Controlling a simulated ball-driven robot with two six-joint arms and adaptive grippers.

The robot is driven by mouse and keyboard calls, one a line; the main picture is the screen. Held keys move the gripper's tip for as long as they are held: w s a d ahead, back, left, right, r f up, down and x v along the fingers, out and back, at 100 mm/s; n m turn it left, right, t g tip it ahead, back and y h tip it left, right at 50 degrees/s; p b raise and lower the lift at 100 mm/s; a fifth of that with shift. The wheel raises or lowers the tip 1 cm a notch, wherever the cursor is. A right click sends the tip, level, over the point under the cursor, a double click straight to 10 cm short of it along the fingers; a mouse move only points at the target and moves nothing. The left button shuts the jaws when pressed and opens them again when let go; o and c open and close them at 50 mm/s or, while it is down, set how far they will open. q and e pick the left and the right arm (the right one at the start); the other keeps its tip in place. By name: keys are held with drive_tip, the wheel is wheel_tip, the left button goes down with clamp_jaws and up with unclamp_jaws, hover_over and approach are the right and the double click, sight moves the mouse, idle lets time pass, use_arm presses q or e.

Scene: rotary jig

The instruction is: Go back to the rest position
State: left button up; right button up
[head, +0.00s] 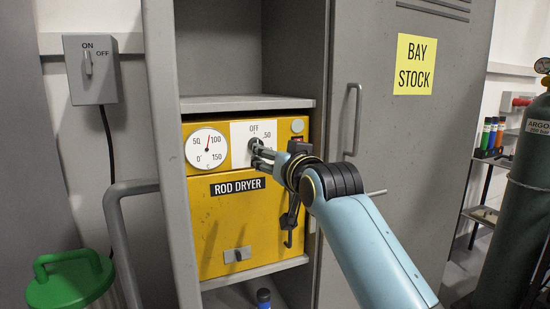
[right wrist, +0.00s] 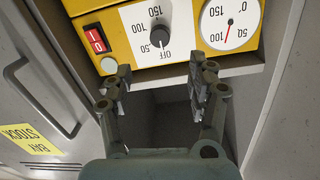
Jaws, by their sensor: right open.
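My right gripper (head: 262,154) reaches in from the right at the front of the yellow rod dryer (head: 215,215). In the right wrist view the gripper (right wrist: 155,78) has its two fingers wide apart with nothing between them. The dryer's black knob (right wrist: 160,38) lies beyond the fingertips, apart from them, and its mark seems to point near OFF. In the head view the gripper partly hides the knob's white dial plate (head: 240,130). My left gripper is not in view.
The dryer stands in an open grey locker, whose door (head: 400,150) has a handle (head: 354,118). A gauge (head: 207,148) and a red switch (right wrist: 95,38) flank the dial. A green-lidded bin (head: 70,278) is lower left; a gas cylinder (head: 515,200) stands right.

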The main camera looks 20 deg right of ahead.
idle(0.4)
drive_tip(key=s+d+f+g+b, duration=0.1)
drive_tip(key=s+f+g+b, duration=0.45)
drive_tip(key=f, duration=1.25)
drive_tip(key=s+d+f+n+b, duration=0.15)
drive_tip(key=s+f, duration=0.65)
drive_tip(key=f, duration=1)
drive_tip(key=s+d+f+g+b, duration=0.1)
drive_tip(key=s+f+g+b, duration=0.35)
drive_tip(key=f, duration=1.35)
drive_tip(key=s+d+f+g+b, duration=0.3)
drive_tip(key=s+f+b, duration=0.1)
drive_tip(key=s+f, duration=1.55)
drive_tip(key=s+d+f+g+b, duration=0.1)
drive_tip(key=s+f, duration=0.2)
drive_tip(key=s, duration=0.9)
drive_tip(key=s+d+f+n+g+b, duration=0.1)
drive_tip(key=s+f, duration=0.3)
drive_tip(key=s, duration=0.7)
drive_tip(key=shift+s+d+g+h, duration=0.3)
drive_tip(key=shift+s+g+h, duration=0.1)
drive_tip(key=shift+g, duration=0.3)
drive_tip(key=shift+w+f, duration=0.1)
